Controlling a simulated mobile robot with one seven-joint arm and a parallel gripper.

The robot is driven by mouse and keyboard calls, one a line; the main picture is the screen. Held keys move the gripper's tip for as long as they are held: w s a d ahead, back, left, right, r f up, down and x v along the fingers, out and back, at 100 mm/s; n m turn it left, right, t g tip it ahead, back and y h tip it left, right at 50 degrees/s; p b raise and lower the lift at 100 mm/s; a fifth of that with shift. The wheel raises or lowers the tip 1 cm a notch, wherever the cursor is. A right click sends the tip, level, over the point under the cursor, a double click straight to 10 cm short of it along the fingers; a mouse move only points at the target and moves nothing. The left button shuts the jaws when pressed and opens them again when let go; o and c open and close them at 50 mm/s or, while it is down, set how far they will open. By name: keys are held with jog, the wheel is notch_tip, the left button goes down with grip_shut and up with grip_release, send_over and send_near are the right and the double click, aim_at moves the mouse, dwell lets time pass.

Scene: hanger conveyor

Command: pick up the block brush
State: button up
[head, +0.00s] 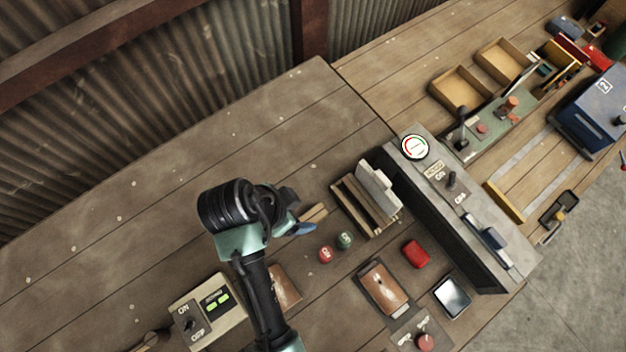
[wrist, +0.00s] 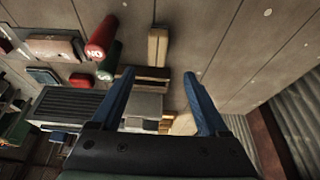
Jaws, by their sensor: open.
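A small tan wooden block, which looks like the block brush (head: 313,213), lies on the wooden bench just right of my gripper in the head view. It also shows in the wrist view as a pale wooden block (wrist: 158,46), beyond the fingertips and roughly between their lines. Any bristles are too small to make out. My gripper (head: 302,229) has blue fingers and is above the bench, apart from the block. In the wrist view, my gripper (wrist: 158,74) has its two fingers spread wide with nothing held between them.
A wooden rack with upright grey plates (head: 372,200) stands right of the block. A red cylinder (head: 326,254) and a green cylinder (head: 345,240) stand close in front. A long grey control console (head: 450,205) lies further right. The bench behind and left is clear.

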aim_at(313, 216)
jog(key=x, duration=0.3)
jog(key=p+x, duration=0.1)
jog(key=x, duration=0.3)
jog(key=s+p+x, duration=0.1)
jog(key=x, duration=0.2)
jog(key=shift+w+f, duration=0.1)
jog(key=shift+f, duration=0.2)
grip_shut()
